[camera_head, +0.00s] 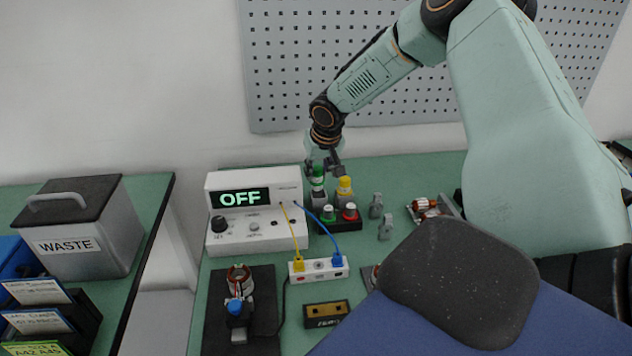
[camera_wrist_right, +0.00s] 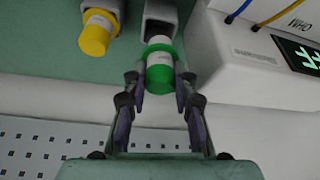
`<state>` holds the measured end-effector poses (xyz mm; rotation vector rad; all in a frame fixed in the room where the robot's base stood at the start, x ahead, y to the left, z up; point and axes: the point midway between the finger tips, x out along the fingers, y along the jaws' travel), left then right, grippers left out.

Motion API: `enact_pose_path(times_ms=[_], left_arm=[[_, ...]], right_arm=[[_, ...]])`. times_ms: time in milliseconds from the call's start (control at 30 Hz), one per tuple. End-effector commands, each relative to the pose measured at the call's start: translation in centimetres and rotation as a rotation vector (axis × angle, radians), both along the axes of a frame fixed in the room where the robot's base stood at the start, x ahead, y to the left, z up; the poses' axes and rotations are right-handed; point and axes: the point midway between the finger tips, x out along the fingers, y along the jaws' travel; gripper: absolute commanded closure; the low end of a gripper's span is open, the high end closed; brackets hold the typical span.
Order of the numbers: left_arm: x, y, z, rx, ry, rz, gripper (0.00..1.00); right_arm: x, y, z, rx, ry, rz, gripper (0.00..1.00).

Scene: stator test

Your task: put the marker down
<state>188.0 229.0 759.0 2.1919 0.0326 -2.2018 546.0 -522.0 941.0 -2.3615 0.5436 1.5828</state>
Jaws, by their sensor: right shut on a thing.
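The green marker (camera_head: 318,177) is upright at the left grey holder (camera_head: 319,202), beside the white tester. My right gripper (camera_head: 325,167) is at its top. In the right wrist view, the marker's green part (camera_wrist_right: 160,74) is between the two fingers of the right gripper (camera_wrist_right: 158,88), which is shut on it. Its white band lies toward the grey square holder (camera_wrist_right: 160,14); how deep it sits is hidden. A yellow marker (camera_head: 344,186) stands in the neighbouring holder, and it also shows in the wrist view (camera_wrist_right: 94,36). My left gripper is not in view.
The white tester (camera_head: 256,216) reads OFF, with yellow and blue leads to a white terminal block (camera_head: 318,268). Green and red buttons (camera_head: 349,212) stand in front of the holders. A pegboard (camera_head: 290,60) is behind. A WASTE bin (camera_head: 85,245) stands on the left table.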

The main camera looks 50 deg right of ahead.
Motion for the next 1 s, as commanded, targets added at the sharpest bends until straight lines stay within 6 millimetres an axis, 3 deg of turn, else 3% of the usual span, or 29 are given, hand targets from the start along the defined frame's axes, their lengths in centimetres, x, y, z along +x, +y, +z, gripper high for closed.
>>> enact_pose_path(times_ms=[233,800,833,1000], left_arm=[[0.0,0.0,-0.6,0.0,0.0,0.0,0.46],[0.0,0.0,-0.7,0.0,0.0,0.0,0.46],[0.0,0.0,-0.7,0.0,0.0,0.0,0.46],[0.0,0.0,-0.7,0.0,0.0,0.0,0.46]], right_arm=[[0.1,0.0,-3.2,-0.002,0.002,0.001,1.0],[0.3,0.0,-4.0,-0.002,0.002,0.0,1.0],[0.3,0.0,-4.1,-0.002,0.002,0.0,0.72],[0.3,0.0,-4.0,0.0,0.001,0.0,0.58]])
